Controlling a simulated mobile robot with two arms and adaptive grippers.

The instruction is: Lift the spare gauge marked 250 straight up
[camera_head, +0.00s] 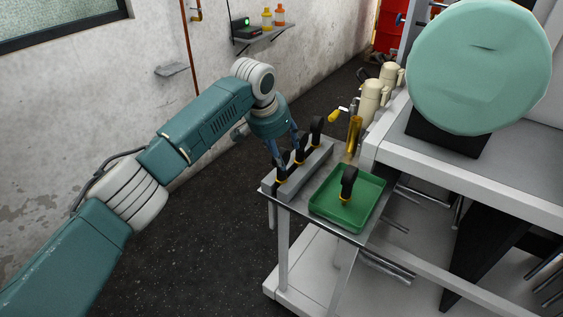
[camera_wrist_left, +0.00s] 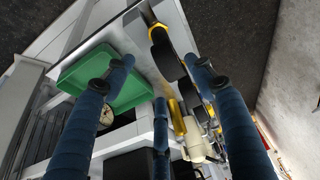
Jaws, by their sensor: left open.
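Several dark gauges with yellow bands are in the head view. Three stand in a row in a grey rack (camera_head: 309,168): a near one (camera_head: 279,170), a middle one (camera_head: 300,155) and a far one (camera_head: 317,128). Another gauge (camera_head: 348,184) stands in a green tray (camera_head: 325,212). No marking is legible, so I cannot tell which is 250. My left gripper (camera_head: 285,150) is open, fingers down, close over the near and middle rack gauges. In the left wrist view its blue fingers (camera_wrist_left: 160,75) are spread, with dark gauges (camera_wrist_left: 166,54) beyond them. Contact cannot be told. My right gripper is out of view.
The tray and rack share a small metal cart (camera_head: 345,237). A yellow cylinder (camera_head: 354,134) and cream canisters (camera_head: 372,102) stand behind. A white bench (camera_head: 480,190) with a large teal round drum (camera_head: 480,55) is at right. Dark floor (camera_head: 215,225) is clear at left.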

